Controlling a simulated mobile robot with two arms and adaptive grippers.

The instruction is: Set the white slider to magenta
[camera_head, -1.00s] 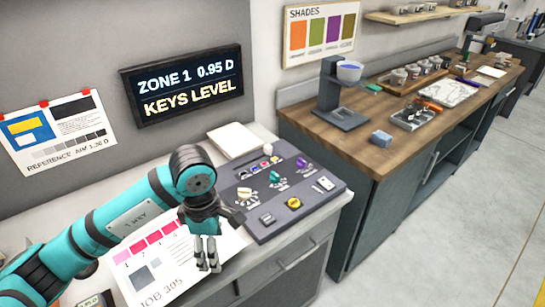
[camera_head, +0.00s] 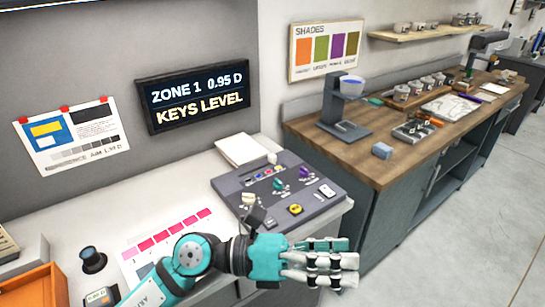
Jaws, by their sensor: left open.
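A dark grey control console (camera_head: 232,187) lies on the pale counter. A row of small coloured marks (camera_head: 262,174) runs along its back. A small whitish piece (camera_head: 272,158) stands at the back edge behind these marks; I cannot tell whether it is the white slider. A white knob (camera_head: 248,198) sits at the console's left, with a green knob (camera_head: 278,184) and a purple knob (camera_head: 304,171) to its right. My left gripper (camera_head: 350,262) is open and empty, in front of the console and apart from its controls, fingers pointing right. My right gripper is out of view.
A dark display (camera_head: 196,96) on the wall reads "ZONE 1 0.95 D, KEYS LEVEL". A sheet with pink swatches (camera_head: 178,228) lies left of the console. A white pad (camera_head: 240,150) lies behind it. A wooden bench (camera_head: 395,160) stands to the right.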

